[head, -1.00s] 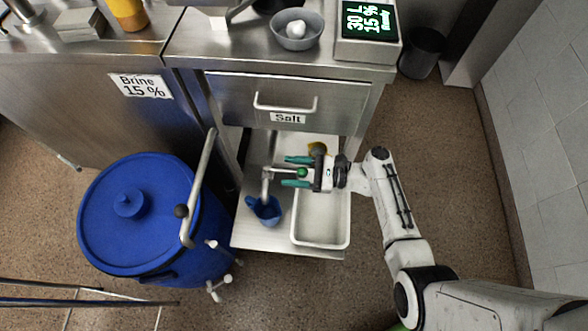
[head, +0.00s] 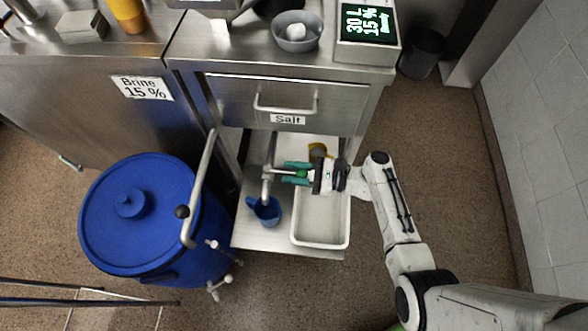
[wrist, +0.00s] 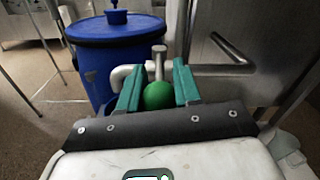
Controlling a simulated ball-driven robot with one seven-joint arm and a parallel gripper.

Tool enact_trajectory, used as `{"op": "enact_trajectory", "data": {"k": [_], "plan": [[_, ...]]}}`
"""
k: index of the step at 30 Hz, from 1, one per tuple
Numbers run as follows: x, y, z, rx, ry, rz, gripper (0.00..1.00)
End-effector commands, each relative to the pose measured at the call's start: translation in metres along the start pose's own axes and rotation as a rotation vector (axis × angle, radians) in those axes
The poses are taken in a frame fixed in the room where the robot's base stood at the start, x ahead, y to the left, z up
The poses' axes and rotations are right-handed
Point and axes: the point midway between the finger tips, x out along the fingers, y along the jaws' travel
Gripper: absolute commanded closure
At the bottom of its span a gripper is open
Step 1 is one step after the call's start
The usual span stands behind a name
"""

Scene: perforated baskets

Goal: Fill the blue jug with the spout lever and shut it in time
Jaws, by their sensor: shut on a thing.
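The blue jug (head: 264,210) stands upright on the low steel shelf under the salt drawer in the head view, beneath the end of the metal spout (head: 266,184). My gripper (head: 297,173) has its teal fingers shut on the green ball knob of the spout lever. In the wrist view the green knob (wrist: 158,96) sits between the two fingers, with the metal spout (wrist: 126,78) behind it.
A white tray (head: 334,240) stands on the shelf right of the jug, with a yellow item (head: 317,151) behind it. A large blue lidded barrel (head: 104,238) stands at left. A display (head: 367,22) on the counter reads 30 L, 15 %. Open floor lies to the right.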

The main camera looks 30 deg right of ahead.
Motion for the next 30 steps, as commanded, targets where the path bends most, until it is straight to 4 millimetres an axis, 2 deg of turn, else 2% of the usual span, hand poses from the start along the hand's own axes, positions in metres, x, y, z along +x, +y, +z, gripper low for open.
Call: {"op": "enact_trajectory", "data": {"k": [3,12,25,26,30], "plan": [[0.0,0.009,0.008,0.007,0.019,-0.082,1.0],[0.004,0.023,0.006,0.001,0.06,-0.292,1.0],[0.004,0.025,0.005,0.001,0.068,-0.33,1.0],[0.004,0.025,0.005,0.001,0.068,-0.33,0.65],[0.004,0.025,0.005,0.001,0.069,-0.33,0.52]]}}
